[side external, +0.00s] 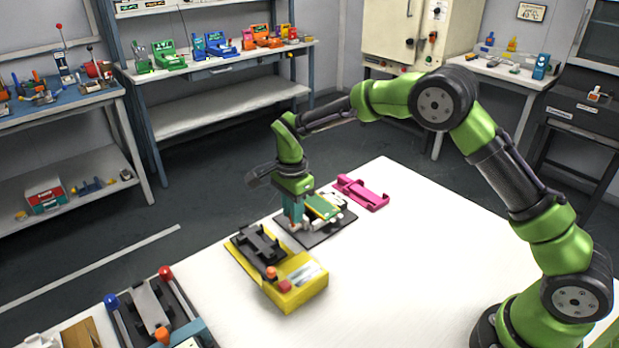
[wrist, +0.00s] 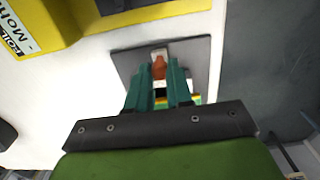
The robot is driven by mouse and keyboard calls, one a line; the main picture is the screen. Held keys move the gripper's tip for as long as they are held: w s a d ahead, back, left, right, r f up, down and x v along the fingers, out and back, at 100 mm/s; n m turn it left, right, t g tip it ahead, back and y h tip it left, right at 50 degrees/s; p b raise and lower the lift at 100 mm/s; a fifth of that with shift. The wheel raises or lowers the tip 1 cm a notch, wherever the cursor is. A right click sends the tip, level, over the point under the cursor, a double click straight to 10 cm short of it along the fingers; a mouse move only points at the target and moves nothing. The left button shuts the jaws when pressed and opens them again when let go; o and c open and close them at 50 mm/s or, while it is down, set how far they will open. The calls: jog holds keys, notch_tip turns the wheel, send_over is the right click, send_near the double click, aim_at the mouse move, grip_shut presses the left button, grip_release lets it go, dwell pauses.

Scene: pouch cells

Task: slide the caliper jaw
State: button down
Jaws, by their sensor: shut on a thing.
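The caliper fixture appears to be the dark square plate (side external: 318,237) on the white table, with white parts and a green-and-yellow flat piece (side external: 323,206) on it. My gripper (side external: 294,222) points down at the plate's left side. In the wrist view, its teal fingers (wrist: 159,72) are shut on an orange-brown piece (wrist: 159,66), which seems to be the caliper jaw's grip. A pale block (wrist: 159,52) shows just beyond it. The dark plate (wrist: 130,62) also shows around the fingers. The fingers and gripper body hide most of the fixture in the wrist view.
A yellow device (side external: 293,281) with a black cradle and an orange knob stands close in front of the plate. A pink tray (side external: 362,193) lies behind the plate. A frame with blue and red knobs (side external: 152,304) is at the lower left. The table's right part is clear.

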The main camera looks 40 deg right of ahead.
aim_at(297, 232)
jog(key=c, duration=1)
grip_release()
jog(key=shift+a, duration=0.2)
notch_tip(297, 232, up, 17)
jog(key=s+d+r+n+t, duration=0.1)
jog(key=s+n, duration=0.3)
jog(key=s, duration=0.5)
jog(key=s+d+r+n+t+y, duration=0.1)
jog(key=s+d+n+t, duration=0.2)
jog(key=s, duration=0.6)
jog(key=s+d+r+n+t+y, duration=0.1)
jog(key=s+d+n+t, duration=0.1)
jog(key=s+n, duration=0.5)
jog(key=shift+s+d+r+t, duration=0.1)
jog(key=shift+s+d+t, duration=0.15)
jog(key=shift+s, duration=0.35)
jog(key=shift+s+d+t, duration=0.1)
jog(key=shift+s+t, duration=0.25)
jog(key=shift+s, duration=0.25)
